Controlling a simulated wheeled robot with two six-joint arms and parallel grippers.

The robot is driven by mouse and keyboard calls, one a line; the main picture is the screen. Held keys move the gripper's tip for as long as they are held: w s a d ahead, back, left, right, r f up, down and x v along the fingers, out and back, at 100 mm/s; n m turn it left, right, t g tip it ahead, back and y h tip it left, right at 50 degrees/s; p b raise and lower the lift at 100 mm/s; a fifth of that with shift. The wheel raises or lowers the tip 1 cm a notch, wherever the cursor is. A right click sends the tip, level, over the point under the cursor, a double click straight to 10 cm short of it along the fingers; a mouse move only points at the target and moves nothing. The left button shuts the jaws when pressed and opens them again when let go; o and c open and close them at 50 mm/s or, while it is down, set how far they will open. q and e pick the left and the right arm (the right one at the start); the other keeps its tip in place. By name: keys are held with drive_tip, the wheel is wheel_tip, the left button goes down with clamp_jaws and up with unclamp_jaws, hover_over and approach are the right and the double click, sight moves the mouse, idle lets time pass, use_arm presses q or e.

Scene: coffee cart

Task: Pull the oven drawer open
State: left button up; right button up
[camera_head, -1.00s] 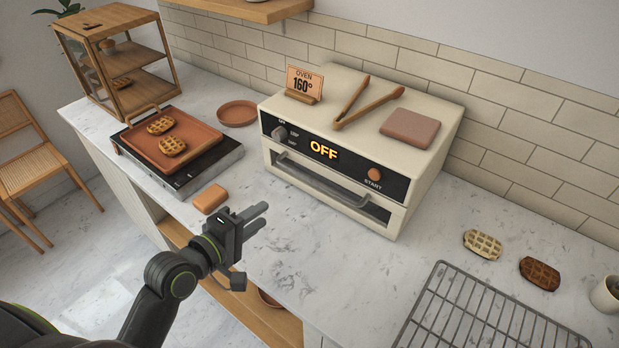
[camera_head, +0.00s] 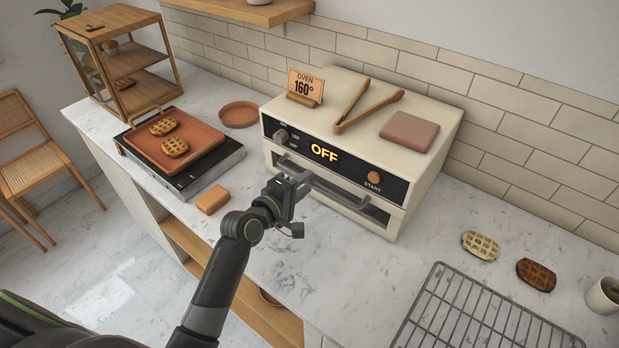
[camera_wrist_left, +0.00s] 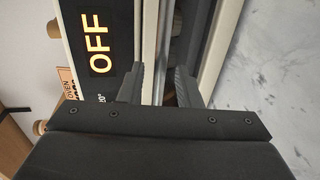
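The cream oven (camera_head: 432,165) stands on the counter against the tiled wall, its display reading OFF. Its drawer front (camera_head: 376,213) is shut, with a long grey handle bar (camera_head: 338,191) across it. My left gripper (camera_head: 296,180) is at the left end of the handle. In the left wrist view, the gripper's two fingers (camera_wrist_left: 160,88) are spread apart, with the handle bar (camera_wrist_left: 151,40) running between them. I cannot tell whether either finger touches the bar. My right gripper is not in view.
A tray of waffles (camera_head: 197,137) sits on a dark hotplate at left, near a small orange block (camera_head: 212,200). Tongs (camera_head: 370,111), a sign and a flat block lie on the oven. A wire rack (camera_head: 470,318) is at front right. The counter before the drawer is clear.

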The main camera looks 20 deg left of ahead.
use_arm(q)
drive_tip(key=shift+x, duration=1.3)
clamp_jaws()
